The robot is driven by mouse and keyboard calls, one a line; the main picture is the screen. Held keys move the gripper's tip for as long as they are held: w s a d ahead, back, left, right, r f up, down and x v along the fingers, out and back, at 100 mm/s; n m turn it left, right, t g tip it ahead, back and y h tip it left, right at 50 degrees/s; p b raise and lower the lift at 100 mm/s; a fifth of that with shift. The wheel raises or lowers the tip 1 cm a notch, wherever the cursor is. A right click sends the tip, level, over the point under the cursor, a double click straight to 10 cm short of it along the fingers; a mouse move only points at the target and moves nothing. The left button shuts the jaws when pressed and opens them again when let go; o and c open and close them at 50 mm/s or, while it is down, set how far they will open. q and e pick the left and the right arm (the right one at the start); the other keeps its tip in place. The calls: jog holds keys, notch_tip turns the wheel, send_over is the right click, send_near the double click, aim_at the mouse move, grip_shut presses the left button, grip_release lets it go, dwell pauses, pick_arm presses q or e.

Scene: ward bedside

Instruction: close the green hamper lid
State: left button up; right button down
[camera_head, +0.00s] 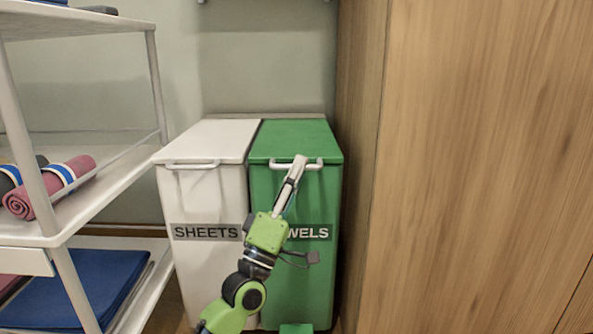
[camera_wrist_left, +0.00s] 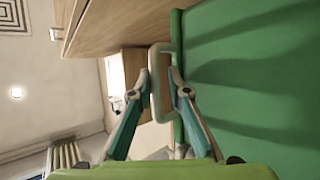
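The green hamper (camera_head: 290,270), labelled for towels, stands right of the white one. Its green lid (camera_head: 292,138) lies flat across the top and looks closed. A pale handle (camera_head: 312,165) sits at the lid's front edge. My left gripper (camera_head: 299,160) is at this handle and covers part of it. In the left wrist view its two fingers (camera_wrist_left: 160,80) are apart, one on each side of the handle bar (camera_wrist_left: 155,100), with a small gap showing. I cannot tell whether a finger touches the bar. The green lid (camera_wrist_left: 255,60) fills the right of that view. My right gripper is out of view.
The white sheets hamper (camera_head: 205,260) stands close on the left, its lid flat. A tall wooden cabinet (camera_head: 480,150) stands close on the right. A white shelf rack (camera_head: 110,185) with rolled and folded textiles stands at the left.

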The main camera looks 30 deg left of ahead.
pick_arm(q)
jog(key=shift+s+a+f, duration=0.1)
jog(key=shift+s, duration=0.05)
jog(key=v, duration=1.1)
jog(key=shift+s+f, duration=0.25)
jog(key=shift+f, duration=0.05)
